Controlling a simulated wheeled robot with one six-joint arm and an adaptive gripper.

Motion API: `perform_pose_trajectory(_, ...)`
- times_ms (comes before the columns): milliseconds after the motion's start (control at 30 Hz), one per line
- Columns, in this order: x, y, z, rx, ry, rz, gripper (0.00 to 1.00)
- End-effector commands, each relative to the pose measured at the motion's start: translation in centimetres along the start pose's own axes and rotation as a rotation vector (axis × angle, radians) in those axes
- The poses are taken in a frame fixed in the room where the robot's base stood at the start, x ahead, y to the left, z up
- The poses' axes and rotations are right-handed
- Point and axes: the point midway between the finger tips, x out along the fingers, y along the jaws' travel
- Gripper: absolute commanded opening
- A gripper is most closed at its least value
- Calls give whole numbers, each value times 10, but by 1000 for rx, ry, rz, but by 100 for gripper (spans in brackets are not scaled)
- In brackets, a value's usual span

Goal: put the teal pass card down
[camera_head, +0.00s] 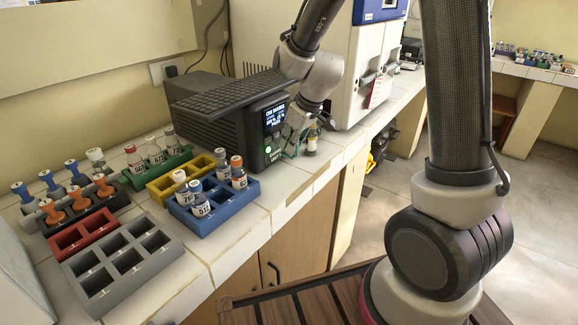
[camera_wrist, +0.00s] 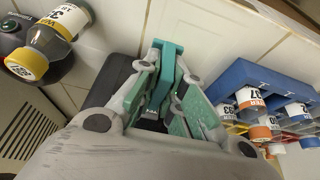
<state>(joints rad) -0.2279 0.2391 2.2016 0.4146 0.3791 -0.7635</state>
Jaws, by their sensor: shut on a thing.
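The teal pass card (camera_wrist: 166,62) is between the fingers of my gripper (camera_wrist: 163,82) in the wrist view, seen nearly edge-on. My gripper is shut on it. In the head view my gripper (camera_head: 288,147) is low over the tiled counter, beside the front of the dark device with a lit screen (camera_head: 275,114). Only a small bit of teal shows there, and the rest of the card is hidden by the fingers. I cannot tell whether the card touches the counter.
A capped vial (camera_head: 312,138) stands close right of my gripper; it also shows in the wrist view (camera_wrist: 52,45). A blue rack (camera_head: 238,205) with several vials is nearby, with yellow (camera_head: 160,188) and grey (camera_head: 158,262) racks farther left. The white incubator (camera_head: 345,60) stands behind.

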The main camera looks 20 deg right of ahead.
Motion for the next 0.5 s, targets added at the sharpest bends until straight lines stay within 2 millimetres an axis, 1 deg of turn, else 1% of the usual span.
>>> perform_pose_trajectory(33,9,0,4,3,-3,0,0)
perform_pose_trajectory(167,21,0,8,1,-1,0,0)
perform_pose_trajectory(367,48,1,20,3,-2,0,0)
perform_pose_trajectory(500,54,1,22,1,0,1,0)
